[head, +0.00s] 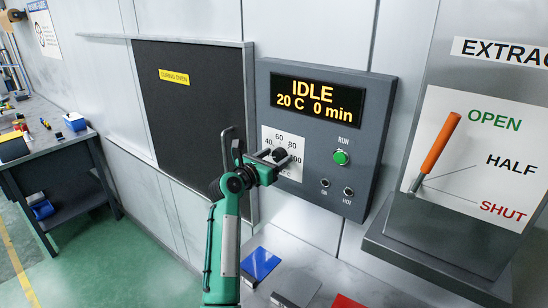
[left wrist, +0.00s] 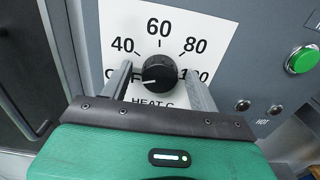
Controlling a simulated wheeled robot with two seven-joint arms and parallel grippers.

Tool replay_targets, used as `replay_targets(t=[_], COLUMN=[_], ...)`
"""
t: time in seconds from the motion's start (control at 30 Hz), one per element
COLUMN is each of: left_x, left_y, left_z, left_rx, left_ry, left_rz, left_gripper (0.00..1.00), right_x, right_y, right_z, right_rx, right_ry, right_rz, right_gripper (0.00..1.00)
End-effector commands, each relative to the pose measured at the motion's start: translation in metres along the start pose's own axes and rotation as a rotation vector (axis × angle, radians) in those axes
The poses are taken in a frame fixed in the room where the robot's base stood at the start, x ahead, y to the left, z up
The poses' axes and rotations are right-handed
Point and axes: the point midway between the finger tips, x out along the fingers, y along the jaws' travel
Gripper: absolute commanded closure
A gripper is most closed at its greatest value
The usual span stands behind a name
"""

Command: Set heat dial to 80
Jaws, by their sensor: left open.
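The heat dial (left wrist: 160,73) is a round black knob on a white scale plate (head: 270,138) on the grey control panel. The scale reads 40, 60, 80 and 100, with an off label partly hidden at the left. A white mark on the knob points left and slightly down, towards the off label. My left gripper (head: 274,160) is in front of the dial. In the left wrist view its open fingers (left wrist: 159,76) stand on either side of the knob, with gaps visible. The display (head: 318,98) reads IDLE, 20 C, 0 min. My right gripper is not in view.
A green RUN button (head: 341,157) and two small lamps are right of the dial. A dark curing oven door (head: 195,110) is at the left. An orange-handled lever (head: 436,148) is at the far right. Blue, grey and red pieces lie below the panel.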

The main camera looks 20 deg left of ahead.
Motion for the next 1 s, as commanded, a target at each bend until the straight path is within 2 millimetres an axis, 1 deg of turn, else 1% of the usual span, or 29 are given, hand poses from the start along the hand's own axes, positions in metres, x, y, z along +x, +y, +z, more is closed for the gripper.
replay_targets(t=[0.13, 0.2, 0.27, 0.3, 0.37, 0.67, 0.87, 1.0], left_x=[-0.0001, -0.0002, -0.0002, -0.0002, -0.0003, -0.0004, -0.0004, -0.0003], left_y=[0.0, -0.0001, -0.0001, -0.0001, -0.0001, -0.0002, -0.0009, -0.0015], left_z=[-0.0001, -0.0002, -0.0002, -0.0002, -0.0002, -0.0001, 0.0001, 0.0004], left_rx=[0.0, 0.0, 0.0, 0.0, 0.0, 0.029, 0.126, 0.235], left_ry=[0.0, 0.0, 0.0, 0.0, 0.0, 0.001, 0.002, 0.002], left_rz=[0.0, 0.0, 0.0, 0.0, 0.0, 0.0, -0.001, -0.001], left_gripper=[0.39, 0.53, 0.64, 0.72, 0.82, 0.82, 0.82, 0.82], right_x=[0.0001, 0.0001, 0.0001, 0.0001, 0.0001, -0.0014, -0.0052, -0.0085], right_y=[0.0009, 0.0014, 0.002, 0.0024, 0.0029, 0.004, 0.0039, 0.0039], right_z=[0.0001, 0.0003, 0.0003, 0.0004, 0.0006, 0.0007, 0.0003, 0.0], right_rx=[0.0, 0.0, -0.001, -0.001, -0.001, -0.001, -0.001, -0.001], right_ry=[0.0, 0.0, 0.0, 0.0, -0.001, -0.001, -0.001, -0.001], right_rz=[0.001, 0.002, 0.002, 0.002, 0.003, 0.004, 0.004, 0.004], right_gripper=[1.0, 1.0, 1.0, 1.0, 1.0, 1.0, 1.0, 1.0])
